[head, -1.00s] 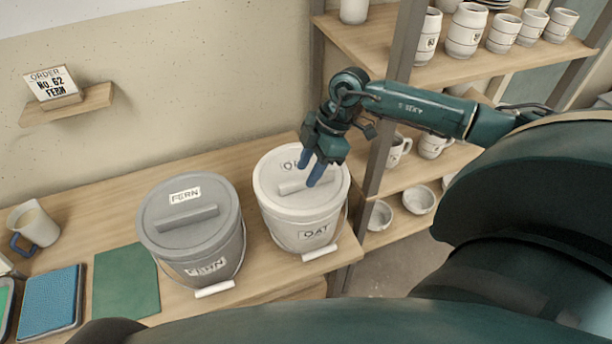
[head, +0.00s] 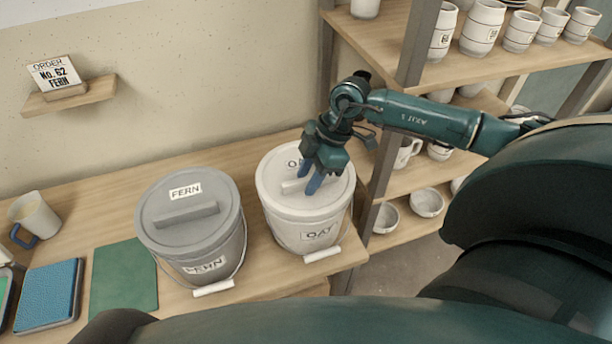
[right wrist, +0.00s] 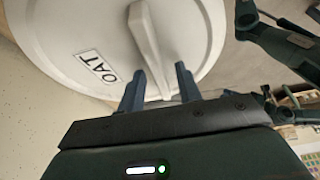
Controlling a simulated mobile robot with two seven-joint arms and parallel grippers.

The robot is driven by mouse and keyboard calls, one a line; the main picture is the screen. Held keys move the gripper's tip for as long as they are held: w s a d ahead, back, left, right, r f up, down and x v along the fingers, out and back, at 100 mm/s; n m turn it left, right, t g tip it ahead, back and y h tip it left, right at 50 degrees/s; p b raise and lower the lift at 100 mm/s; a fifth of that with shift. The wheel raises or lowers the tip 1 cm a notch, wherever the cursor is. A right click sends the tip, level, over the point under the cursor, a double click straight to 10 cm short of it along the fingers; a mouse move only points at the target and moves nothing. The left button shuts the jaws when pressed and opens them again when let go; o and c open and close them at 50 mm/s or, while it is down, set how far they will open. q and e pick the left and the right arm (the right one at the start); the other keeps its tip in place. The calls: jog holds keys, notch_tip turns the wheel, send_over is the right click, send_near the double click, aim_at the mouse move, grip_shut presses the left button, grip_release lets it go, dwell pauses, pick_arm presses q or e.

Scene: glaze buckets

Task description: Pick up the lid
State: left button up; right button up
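A grey bucket (head: 218,248) labelled FERN stands on the bench with its grey lid (head: 160,205) on, a bar handle (head: 187,214) across the top. To its right, a white bucket (head: 285,232) labelled OAT wears its white lid (head: 275,172). My right gripper (head: 307,184) is over the OAT lid, blue fingers apart and pointing down at the lid's bar handle (head: 290,187). In the right wrist view the open fingers (right wrist: 160,68) lie to either side of the handle's near end (right wrist: 150,45); contact cannot be told. My left gripper is out of view.
An order card (head: 55,73) reading No. 62 FERN sits on a small wall shelf (head: 95,92). A mug (head: 38,215), a blue pad (head: 48,296) and a green mat (head: 122,278) lie left of the buckets. A shelf rack (head: 395,60) with pottery stands close right.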

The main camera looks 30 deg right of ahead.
grip_shut()
dwell(0.3)
